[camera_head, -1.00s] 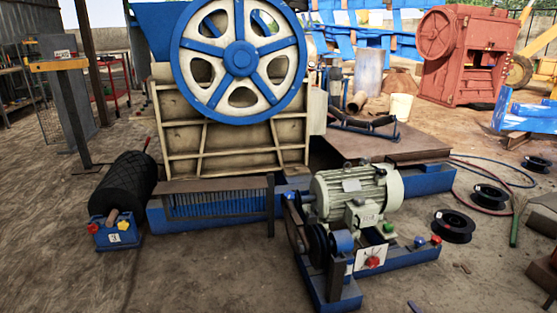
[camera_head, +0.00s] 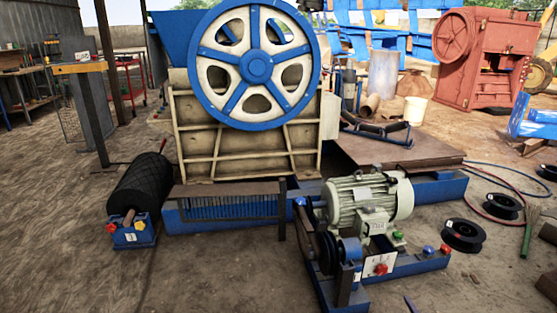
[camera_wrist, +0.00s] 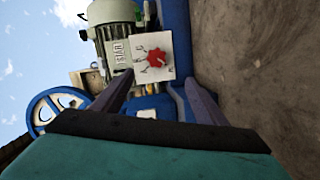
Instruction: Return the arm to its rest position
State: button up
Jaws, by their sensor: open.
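My gripper (camera_wrist: 159,76) shows in the wrist view, its two dark fingers apart with nothing held between them. Beyond the fingers is a white switch panel with a red knob (camera_wrist: 157,57); the gripper looks apart from it, though the exact distance is hard to judge. The same panel shows in the head view (camera_head: 379,265), on the blue frame below the pale green motor (camera_head: 365,200). The motor is also at the top of the wrist view (camera_wrist: 118,45). My arm and gripper do not show in the head view.
The jaw crusher with its blue and cream flywheel (camera_head: 257,67) stands behind the motor. A black roller (camera_head: 140,188) lies at left by a small blue box (camera_head: 133,232). Black spools (camera_head: 461,236) and hoses lie at right. The front left floor is clear.

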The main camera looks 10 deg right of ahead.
jog(key=w+a+r+m+g+h+p, duration=0.1)
jog(key=a+r+m+g+p, duration=0.1)
jog(key=a+m+g+p, duration=0.3)
jog(key=w+a+r+m+g+p, duration=0.1)
jog(key=a+r+p, duration=0.1)
jog(key=a+p, duration=0.35)
jog(key=s+a+r+m+g+y+p, duration=0.1)
jog(key=s+a+m+g+p, duration=0.15)
jog(key=a, duration=0.55)
jog(key=s+a+r+m+g+p, duration=0.1)
jog(key=s+a+g+p, duration=0.25)
jog(key=a, duration=0.45)
jog(key=s+a+r+m+g+y+p, duration=0.1)
jog(key=s+a+r+g+p, duration=0.2)
jog(key=s+a+r, duration=0.2)
jog(key=s+a+r+g+y+p, duration=0.1)
jog(key=s+a+r+g+p, duration=0.2)
jog(key=s+a, duration=0.7)
jog(key=s+a+r+m+g+y+p, duration=0.1)
jog(key=s+a+r+p, duration=0.4)
jog(key=a, duration=0.5)
jog(key=s+r+g+y, duration=0.1)
jog(key=s+r, duration=0.1)
jog(key=s, duration=0.1)
jog(key=shift+s+r+m+g, duration=0.35)
jog(key=shift+r+g, duration=0.05)
